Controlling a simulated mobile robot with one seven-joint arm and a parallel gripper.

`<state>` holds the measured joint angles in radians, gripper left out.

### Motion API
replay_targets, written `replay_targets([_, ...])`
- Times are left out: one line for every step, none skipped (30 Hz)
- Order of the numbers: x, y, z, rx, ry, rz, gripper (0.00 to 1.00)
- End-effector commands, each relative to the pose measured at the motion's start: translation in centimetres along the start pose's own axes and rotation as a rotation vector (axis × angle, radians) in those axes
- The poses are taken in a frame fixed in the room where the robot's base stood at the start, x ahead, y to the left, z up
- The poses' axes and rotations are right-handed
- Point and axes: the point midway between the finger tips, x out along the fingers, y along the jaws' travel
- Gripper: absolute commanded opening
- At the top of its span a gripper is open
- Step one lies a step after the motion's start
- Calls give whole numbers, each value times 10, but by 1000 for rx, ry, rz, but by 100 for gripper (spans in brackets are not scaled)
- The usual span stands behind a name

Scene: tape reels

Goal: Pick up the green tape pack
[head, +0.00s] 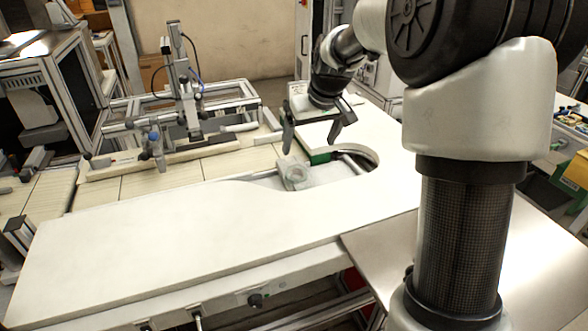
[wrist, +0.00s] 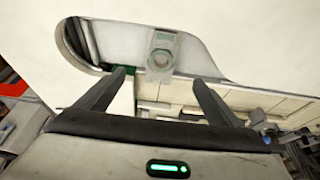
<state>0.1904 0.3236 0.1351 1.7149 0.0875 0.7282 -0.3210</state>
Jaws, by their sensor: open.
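My gripper (head: 310,147) is open and empty, above and behind the roll. In the wrist view its fingers (wrist: 161,78) are spread, with the roll beyond and between them.
The white table (head: 180,240) is bare left of the cut-out. A metal frame with a vertical post (head: 180,85) stands at the back left. A dark rounded part (head: 355,165) lies in the cut-out's right end. A bare steel surface (head: 385,265) is at the front right.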

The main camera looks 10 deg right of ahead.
Motion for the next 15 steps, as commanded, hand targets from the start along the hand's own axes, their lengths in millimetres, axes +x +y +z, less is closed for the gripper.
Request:
replay_targets([8,0,0,-1,-2,-1,88])
replay_targets([13,-1,1,-1,-2,-2,88])
replay_targets([21,-1,1,0,-4,-2,88])
replay_targets([27,-1,1,0,-4,-2,88])
replay_targets([34,-1,1,0,-4,-3,88])
replay_targets([43,-1,1,0,-4,-3,88])
replay_targets([50,-1,1,0,-4,-2,88])
replay_targets([56,-1,1,0,-4,-2,88])
replay_targets([65,-1,1,0,-4,-2,88])
replay_targets([72,-1,1,0,-3,-2,88])
replay_targets([78,-1,1,-1,-4,-2,88])
replay_targets([86,-1,1,-1,-4,-1,88])
replay_targets([91,-1,0,-1,-3,-1,88])
replay_targets([97,-1,1,-1,-4,-1,88])
replay_targets([102,-1,0,-1,-3,-1,88])
